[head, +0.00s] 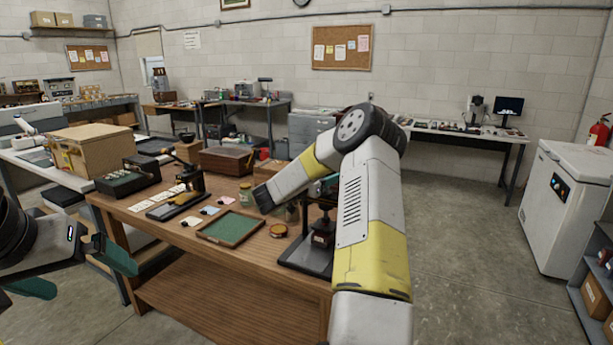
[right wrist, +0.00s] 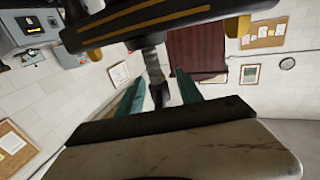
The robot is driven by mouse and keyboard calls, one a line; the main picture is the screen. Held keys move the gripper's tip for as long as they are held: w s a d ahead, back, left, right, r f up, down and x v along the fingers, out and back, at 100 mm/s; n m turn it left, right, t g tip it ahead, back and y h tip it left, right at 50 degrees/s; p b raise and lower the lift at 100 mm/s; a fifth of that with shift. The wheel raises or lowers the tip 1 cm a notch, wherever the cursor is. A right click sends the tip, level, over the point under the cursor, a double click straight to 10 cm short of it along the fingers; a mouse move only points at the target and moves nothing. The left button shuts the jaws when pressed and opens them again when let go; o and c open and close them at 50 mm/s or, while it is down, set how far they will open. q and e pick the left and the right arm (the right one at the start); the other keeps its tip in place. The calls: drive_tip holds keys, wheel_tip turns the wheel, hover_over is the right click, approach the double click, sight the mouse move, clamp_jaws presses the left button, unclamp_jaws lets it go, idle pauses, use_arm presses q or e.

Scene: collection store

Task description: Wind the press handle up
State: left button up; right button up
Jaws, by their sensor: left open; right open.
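The press (head: 302,257) stands at the right end of the wooden table, dark with a flat base. My right arm crosses in front of its upper part, so its handle is largely hidden in the head view. In the right wrist view my right gripper (right wrist: 158,78) is open, with a green finger on each side of a dark rod (right wrist: 159,94). I cannot tell whether they touch it. A dark bar with gold lines (right wrist: 165,18) crosses the top of that view. My left gripper (head: 78,272) is open and empty, low at the left, off the table's front.
The wooden table (head: 180,262) also carries a green-lined tray (head: 230,228), a small round tin (head: 278,231), a jar (head: 246,195) and cards. A white freezer (head: 566,210) stands right. Floor between is clear.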

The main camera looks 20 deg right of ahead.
drive_tip(key=shift+c, duration=0.2)
clamp_jaws()
drive_tip(key=shift+n+t, duration=0.3)
drive_tip(key=shift+t, duration=0.1)
